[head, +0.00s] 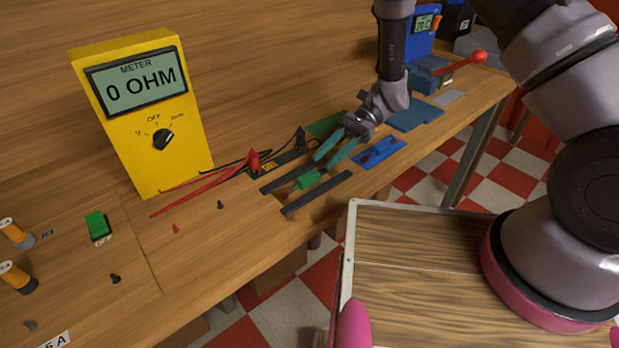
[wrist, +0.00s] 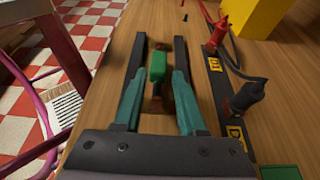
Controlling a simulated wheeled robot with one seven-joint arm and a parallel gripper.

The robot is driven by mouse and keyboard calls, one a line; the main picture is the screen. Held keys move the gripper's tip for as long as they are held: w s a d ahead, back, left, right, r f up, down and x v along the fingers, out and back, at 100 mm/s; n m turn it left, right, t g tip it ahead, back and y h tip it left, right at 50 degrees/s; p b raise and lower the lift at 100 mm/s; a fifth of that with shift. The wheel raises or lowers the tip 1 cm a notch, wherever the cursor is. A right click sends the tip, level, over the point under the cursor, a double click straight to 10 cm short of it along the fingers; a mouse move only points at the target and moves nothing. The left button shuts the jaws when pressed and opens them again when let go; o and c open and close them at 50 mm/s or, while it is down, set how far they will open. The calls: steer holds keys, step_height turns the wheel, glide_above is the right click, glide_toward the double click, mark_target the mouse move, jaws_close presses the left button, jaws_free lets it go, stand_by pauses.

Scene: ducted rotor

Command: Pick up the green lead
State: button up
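The green lead (head: 307,179) lies on the workbench between two dark parallel bars, and it also shows in the wrist view (wrist: 157,66). A copper-brown part shows at its near end in the wrist view. My gripper (head: 324,161) is open, with its teal fingers pointing down toward the lead. In the wrist view the fingers of my gripper (wrist: 158,76) lie on either side of the lead, with gaps left and right of it. I see no contact with the lead. How high the fingertips are above the bench is hard to tell.
The dark bars (head: 316,195) flank the lead closely. A red probe (wrist: 217,34) and a black probe (wrist: 247,96) stand on a dark labelled strip to the right in the wrist view. A yellow meter (head: 183,150) reads 0 OHM. A blue tray (head: 378,152) lies beside the gripper.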

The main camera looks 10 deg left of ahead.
mark_target(315, 171)
steer(key=x, duration=0.5)
steer(key=shift+s+a+f, duration=0.15)
steer(key=shift+s+f, duration=0.1)
steer(key=shift+f, duration=0.1)
steer(key=shift+c, duration=0.3)
jaws_close()
